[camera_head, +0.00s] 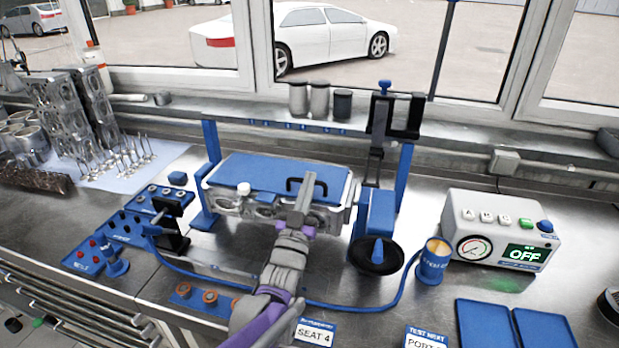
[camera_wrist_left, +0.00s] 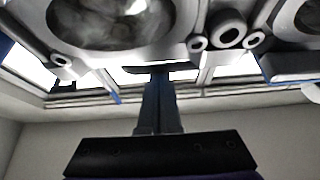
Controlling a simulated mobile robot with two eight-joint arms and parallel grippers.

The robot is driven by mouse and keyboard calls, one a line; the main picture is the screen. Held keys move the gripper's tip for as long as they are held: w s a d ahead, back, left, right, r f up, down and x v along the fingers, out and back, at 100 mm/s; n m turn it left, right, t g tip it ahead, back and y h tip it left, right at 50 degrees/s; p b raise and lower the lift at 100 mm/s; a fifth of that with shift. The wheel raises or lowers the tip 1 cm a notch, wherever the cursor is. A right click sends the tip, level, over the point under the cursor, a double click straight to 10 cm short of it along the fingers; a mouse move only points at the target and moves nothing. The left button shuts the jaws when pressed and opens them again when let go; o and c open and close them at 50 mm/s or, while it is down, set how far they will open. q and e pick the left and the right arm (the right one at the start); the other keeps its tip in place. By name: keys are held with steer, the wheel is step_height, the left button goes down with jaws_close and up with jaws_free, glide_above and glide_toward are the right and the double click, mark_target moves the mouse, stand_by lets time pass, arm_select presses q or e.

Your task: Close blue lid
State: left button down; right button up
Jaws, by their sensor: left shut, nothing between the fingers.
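The blue lid (camera_head: 262,174) is a flat panel with a black handle (camera_head: 308,186) near its front right. It lies roughly level over the silver cylinder head (camera_head: 235,206) in the fixture; I cannot tell whether it is fully seated. My left gripper (camera_head: 305,190) is at the front of the fixture, by the handle and overlapping it in the picture; contact is unclear. It is shut and empty. In the left wrist view its fingers (camera_wrist_left: 160,85) point up toward a metal part with round ports (camera_wrist_left: 120,20). My right gripper is not in view.
Right of the fixture stand a blue unit with a black knob (camera_head: 377,255), a blue cup (camera_head: 432,262) and a gauge box reading OFF (camera_head: 500,230). A blue hose (camera_head: 350,308) curves across the bench front. Blue posts (camera_head: 211,145) flank the fixture. Valves (camera_head: 130,157) lie left.

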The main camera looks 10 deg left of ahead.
arm_select(q)
steer(key=shift+f, duration=0.35)
steer(key=shift+s+f, duration=0.2)
steer(key=shift+s, duration=0.1)
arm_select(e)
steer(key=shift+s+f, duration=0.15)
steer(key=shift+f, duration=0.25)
arm_select(q)
steer(key=shift+r, duration=0.1)
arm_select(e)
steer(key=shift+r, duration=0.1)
